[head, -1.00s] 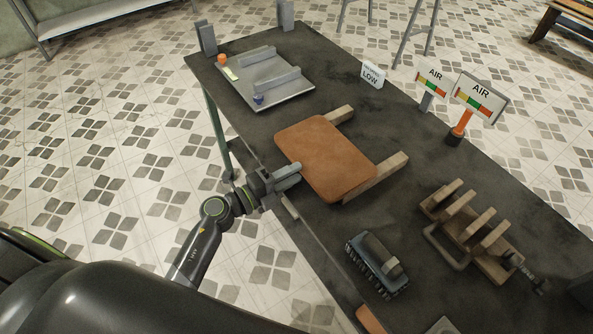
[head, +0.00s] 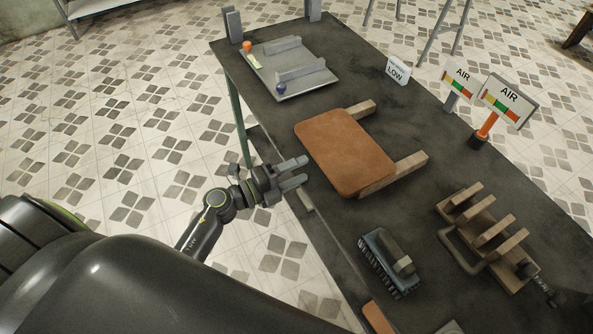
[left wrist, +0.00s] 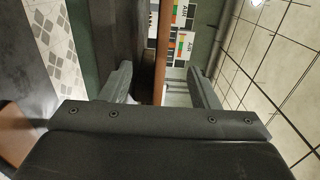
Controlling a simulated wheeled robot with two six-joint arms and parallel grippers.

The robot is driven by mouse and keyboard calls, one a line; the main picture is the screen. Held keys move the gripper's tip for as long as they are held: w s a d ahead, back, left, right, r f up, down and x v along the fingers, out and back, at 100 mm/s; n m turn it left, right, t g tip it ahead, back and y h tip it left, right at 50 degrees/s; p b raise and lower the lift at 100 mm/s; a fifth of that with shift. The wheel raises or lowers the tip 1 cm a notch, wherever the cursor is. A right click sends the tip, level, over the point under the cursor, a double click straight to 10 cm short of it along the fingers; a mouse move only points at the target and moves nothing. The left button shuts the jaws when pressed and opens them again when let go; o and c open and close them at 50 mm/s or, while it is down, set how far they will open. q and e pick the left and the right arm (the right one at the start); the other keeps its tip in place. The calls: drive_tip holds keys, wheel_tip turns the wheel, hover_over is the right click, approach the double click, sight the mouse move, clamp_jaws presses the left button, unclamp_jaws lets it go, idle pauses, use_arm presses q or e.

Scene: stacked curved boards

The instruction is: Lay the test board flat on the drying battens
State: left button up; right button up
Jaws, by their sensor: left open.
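The brown test board (head: 345,152), with rounded corners, lies across the two wooden drying battens, the far one (head: 362,108) and the near one (head: 408,170). It looks flat; batten ends stick out on its right side. My left gripper (head: 306,171) is open and empty at the table's left edge, just left of the board and apart from it. In the left wrist view the board shows edge-on as a narrow brown strip (left wrist: 160,62) ahead, between the lines of the open fingers (left wrist: 160,85). My right gripper is not in view.
On the dark table (head: 330,215) stand a grey tray (head: 310,84) at the back, a dark brush (head: 389,262), a slotted wooden rack (head: 482,238), two AIR signs (head: 508,97) and a LOW sign (head: 397,72). Another brown piece (head: 378,316) lies at the front edge.

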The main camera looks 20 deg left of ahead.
use_arm(q)
drive_tip(key=shift+s+f, duration=0.1)
drive_tip(key=shift+f, duration=0.05)
drive_tip(key=b+v, duration=0.4)
drive_tip(key=v, duration=1.3)
drive_tip(key=shift+b, duration=0.35)
drive_tip(key=shift+s+a, duration=0.1)
drive_tip(key=shift+a, duration=0.05)
